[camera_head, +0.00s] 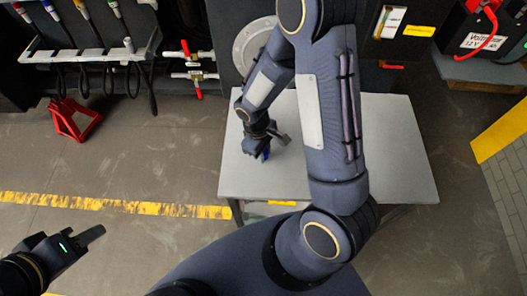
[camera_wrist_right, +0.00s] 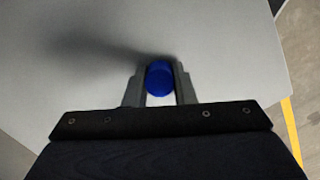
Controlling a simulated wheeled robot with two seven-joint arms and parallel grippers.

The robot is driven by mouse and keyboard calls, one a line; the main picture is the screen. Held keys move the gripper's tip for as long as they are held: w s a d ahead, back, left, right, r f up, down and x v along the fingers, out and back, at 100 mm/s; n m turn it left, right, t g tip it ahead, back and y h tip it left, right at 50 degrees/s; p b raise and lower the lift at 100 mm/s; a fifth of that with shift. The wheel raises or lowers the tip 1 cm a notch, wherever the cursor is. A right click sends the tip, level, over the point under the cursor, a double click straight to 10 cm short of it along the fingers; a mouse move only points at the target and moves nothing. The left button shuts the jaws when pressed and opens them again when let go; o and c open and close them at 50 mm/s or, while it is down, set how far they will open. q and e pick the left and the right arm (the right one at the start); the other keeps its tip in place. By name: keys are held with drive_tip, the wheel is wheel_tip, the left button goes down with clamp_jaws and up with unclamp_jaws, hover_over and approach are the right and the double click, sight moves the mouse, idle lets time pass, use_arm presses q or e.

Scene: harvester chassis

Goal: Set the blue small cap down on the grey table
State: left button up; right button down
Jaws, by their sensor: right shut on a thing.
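The grey table (camera_head: 405,150) stands in the middle of the head view, and its top also fills much of the right wrist view (camera_wrist_right: 225,50). My right gripper (camera_head: 266,152) is over the left part of the table. In the right wrist view, its two fingers (camera_wrist_right: 160,88) are shut on the blue small cap (camera_wrist_right: 159,77). A bit of blue cap (camera_head: 266,155) shows below the gripper in the head view. I cannot tell whether the cap touches the table. My left gripper (camera_head: 90,239) is at the lower left over the floor, away from the table; its finger opening is not clear.
A red jack stand (camera_head: 74,120) is on the floor at the left. A rack with cables (camera_head: 85,55) stands behind it. A battery box labelled Voltmeter (camera_head: 490,35) is at the upper right. The table's right side is clear. Yellow lines mark the floor.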

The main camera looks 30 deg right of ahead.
drive_tip(key=shift+s+f+b, duration=0.5)
drive_tip(key=shift+f+b, duration=0.05)
drive_tip(key=shift+f, duration=0.3)
drive_tip(key=c, duration=1.1)
unclamp_jaws()
drive_tip(key=shift+f, duration=0.1)
drive_tip(key=r, duration=0.2)
drive_tip(key=w+r, duration=0.1)
drive_tip(key=r, duration=0.5)
drive_tip(key=shift+w+a+r, duration=0.25)
drive_tip(key=shift+w, duration=0.1)
drive_tip(key=shift+r, duration=0.55)
drive_tip(key=shift+w+d, duration=0.1)
